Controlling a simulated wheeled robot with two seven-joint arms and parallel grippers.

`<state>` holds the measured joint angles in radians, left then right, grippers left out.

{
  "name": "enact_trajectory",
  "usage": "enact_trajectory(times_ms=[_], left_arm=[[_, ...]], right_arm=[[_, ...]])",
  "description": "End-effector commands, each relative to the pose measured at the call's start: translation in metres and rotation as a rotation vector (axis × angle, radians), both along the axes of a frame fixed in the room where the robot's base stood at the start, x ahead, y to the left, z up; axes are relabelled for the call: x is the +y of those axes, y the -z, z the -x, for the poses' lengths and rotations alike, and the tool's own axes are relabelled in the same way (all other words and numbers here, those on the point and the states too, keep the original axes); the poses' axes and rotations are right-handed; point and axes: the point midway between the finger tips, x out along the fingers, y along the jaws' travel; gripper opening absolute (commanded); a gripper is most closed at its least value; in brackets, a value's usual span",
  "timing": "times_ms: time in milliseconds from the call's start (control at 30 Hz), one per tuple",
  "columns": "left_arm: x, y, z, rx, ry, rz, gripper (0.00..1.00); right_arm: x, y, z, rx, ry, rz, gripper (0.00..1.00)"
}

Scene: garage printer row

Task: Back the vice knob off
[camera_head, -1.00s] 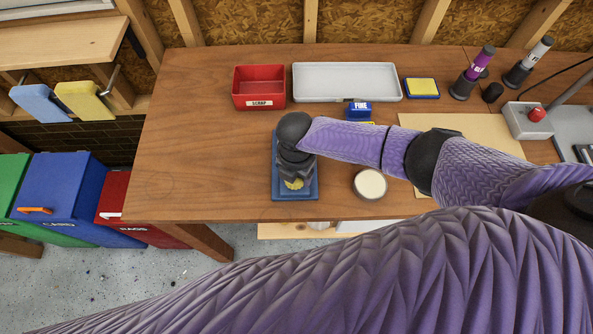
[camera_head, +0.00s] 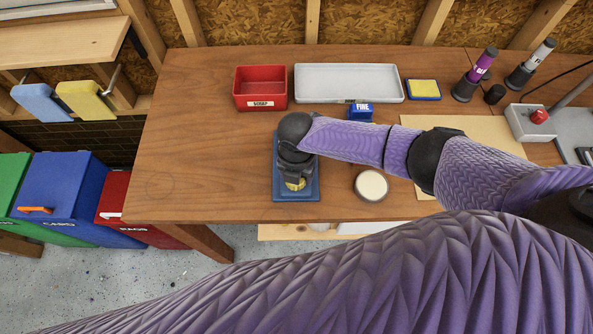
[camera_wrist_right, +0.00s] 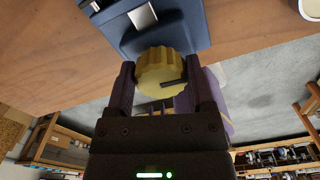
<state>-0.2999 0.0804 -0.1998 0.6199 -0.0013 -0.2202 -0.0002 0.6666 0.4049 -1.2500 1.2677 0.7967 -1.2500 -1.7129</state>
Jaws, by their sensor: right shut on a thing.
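The blue vice (camera_head: 312,182) sits near the front edge of the bench, and its body also shows at the top of the wrist view (camera_wrist_right: 190,25). Its ridged yellow knob (camera_wrist_right: 162,68) faces the wrist camera and bears a dark line low on the right. My right gripper (camera_wrist_right: 160,82) is shut on the knob, one finger on each side. In the head view the knob (camera_head: 296,185) shows just below the dark right gripper (camera_head: 294,178), which hides much of the vice. My left gripper is out of view.
A round pale-topped tin (camera_head: 371,185) stands just right of the vice. Behind are a red scrap box (camera_head: 260,102), a grey tray (camera_head: 348,97) and a blue "FINE" block (camera_head: 361,111). The bench left of the vice is clear.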

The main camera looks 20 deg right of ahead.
Motion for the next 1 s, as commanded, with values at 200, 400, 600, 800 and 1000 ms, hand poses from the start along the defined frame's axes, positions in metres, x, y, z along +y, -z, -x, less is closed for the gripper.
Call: enact_trajectory(times_ms=[200, 400, 600, 800, 1000], left_arm=[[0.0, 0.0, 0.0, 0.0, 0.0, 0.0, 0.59], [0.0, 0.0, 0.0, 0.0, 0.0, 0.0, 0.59], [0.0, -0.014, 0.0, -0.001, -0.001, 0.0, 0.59], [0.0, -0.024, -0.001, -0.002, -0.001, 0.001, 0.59], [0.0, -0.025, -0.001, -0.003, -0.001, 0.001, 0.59]], right_arm=[[0.0, 0.0, 0.0, -0.001, 0.001, 0.001, 1.0], [0.0, -0.001, 0.0, 0.0, 0.001, 0.0, 1.0], [0.0, -0.04, -0.001, -0.003, -0.001, -0.001, 1.0], [0.0, -0.085, -0.001, -0.004, 0.001, 0.0, 1.0], [0.0, -0.1, 0.0, 0.0, 0.001, 0.0, 1.0]])
